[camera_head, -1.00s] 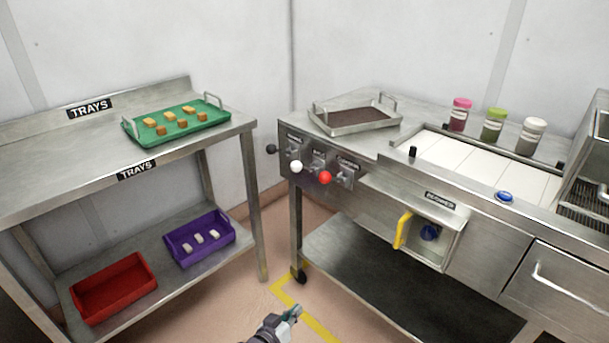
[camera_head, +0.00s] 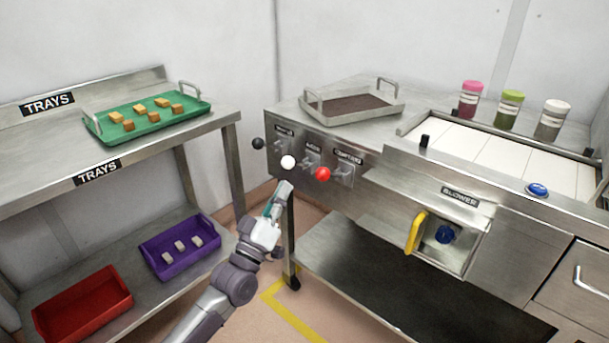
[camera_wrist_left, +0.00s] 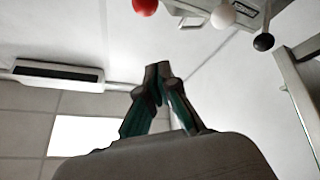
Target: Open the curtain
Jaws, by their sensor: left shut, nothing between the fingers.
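Three levers stand on the front panel of the steel machine, with a black knob (camera_head: 257,143), a white knob (camera_head: 288,162) and a red knob (camera_head: 323,173). The small labels above them are too blurred to read surely. No curtain can be made out. My left gripper (camera_head: 284,188) is shut and empty, just below the white knob and apart from it. In the left wrist view the shut fingertips (camera_wrist_left: 158,70) point up, with the red knob (camera_wrist_left: 145,6), white knob (camera_wrist_left: 223,16) and black knob (camera_wrist_left: 263,41) beyond them. My right gripper is not in view.
A tray rack (camera_head: 228,128) stands at left, holding a green tray (camera_head: 150,125), a purple tray (camera_head: 154,268) and a red tray (camera_head: 118,306). A steel tray (camera_head: 345,117) sits on the machine above the levers. The blower box has a yellow handle (camera_head: 415,233).

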